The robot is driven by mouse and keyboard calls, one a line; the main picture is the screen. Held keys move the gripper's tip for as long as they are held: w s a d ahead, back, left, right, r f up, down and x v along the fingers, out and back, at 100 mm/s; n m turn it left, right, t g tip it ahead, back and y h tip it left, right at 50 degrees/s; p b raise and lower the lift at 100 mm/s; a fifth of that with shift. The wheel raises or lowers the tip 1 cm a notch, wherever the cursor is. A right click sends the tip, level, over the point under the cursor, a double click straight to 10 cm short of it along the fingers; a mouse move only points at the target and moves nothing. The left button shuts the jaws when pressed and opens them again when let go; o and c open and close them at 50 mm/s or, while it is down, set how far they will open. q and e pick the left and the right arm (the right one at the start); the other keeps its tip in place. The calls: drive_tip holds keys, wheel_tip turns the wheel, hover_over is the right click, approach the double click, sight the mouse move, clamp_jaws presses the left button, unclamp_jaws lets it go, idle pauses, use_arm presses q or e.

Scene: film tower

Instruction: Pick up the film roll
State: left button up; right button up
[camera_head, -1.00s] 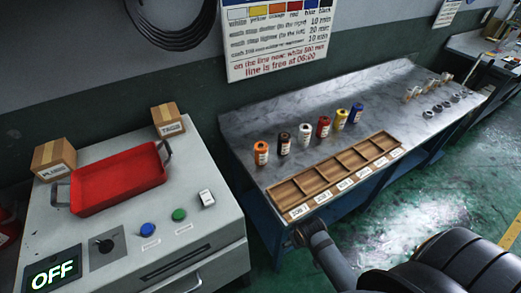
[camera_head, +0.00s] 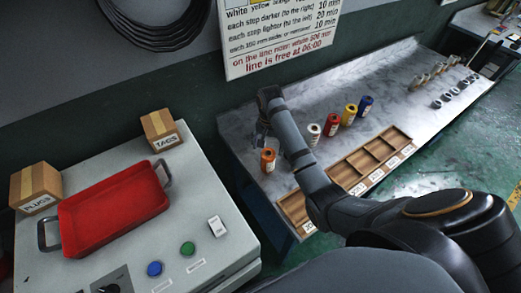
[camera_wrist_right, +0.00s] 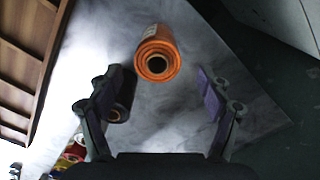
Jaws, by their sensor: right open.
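Several film rolls stand in a row on the grey metal bench (camera_head: 235,125). The orange roll (camera_head: 268,160) is at the left end, then white (camera_head: 313,136), red (camera_head: 332,125), yellow (camera_head: 349,115) and blue (camera_head: 365,106). My right gripper (camera_wrist_right: 160,80) is open and empty; in the right wrist view the orange roll (camera_wrist_right: 157,52) lies ahead of the gap between its fingers. The black roll (camera_wrist_right: 122,92) is beside the left finger there, partly covered; my arm hides it in the head view. My left gripper is out of view.
A wooden tray with compartments (camera_head: 392,135) lies along the bench's front edge, partly behind my right arm. A red tray (camera_head: 110,208) and two cardboard boxes, TAGS (camera_head: 158,128) and PLUGS (camera_head: 35,187), sit on the grey cabinet at left.

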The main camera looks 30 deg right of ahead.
sight(270, 155)
drive_tip(key=shift+w+f, duration=0.2)
drive_tip(key=shift+w, duration=0.2)
drive_tip(key=shift+s+f, duration=0.15)
drive_tip(key=shift+s, duration=0.2)
drive_tip(key=shift+s+f+p, duration=0.3)
drive_tip(key=shift+s+f, duration=0.6)
drive_tip(key=shift+w+f, duration=0.15)
drive_tip(key=shift+f, duration=0.35)
drive_tip(key=shift+w+f, duration=0.15)
drive_tip(key=shift+f, duration=0.35)
drive_tip(key=shift+w+a+f+p, duration=0.15)
drive_tip(key=shift+f+p, duration=0.35)
drive_tip(key=shift+f, duration=0.65)
wheel_tip(270, 155, down, 2)
drive_tip(key=shift+f, duration=0.5)
drive_tip(key=shift+w, duration=0.1)
drive_tip(key=c, duration=0.7)
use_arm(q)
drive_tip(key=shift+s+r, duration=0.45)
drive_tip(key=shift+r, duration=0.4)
use_arm(e)
drive_tip(key=c, duration=0.6)
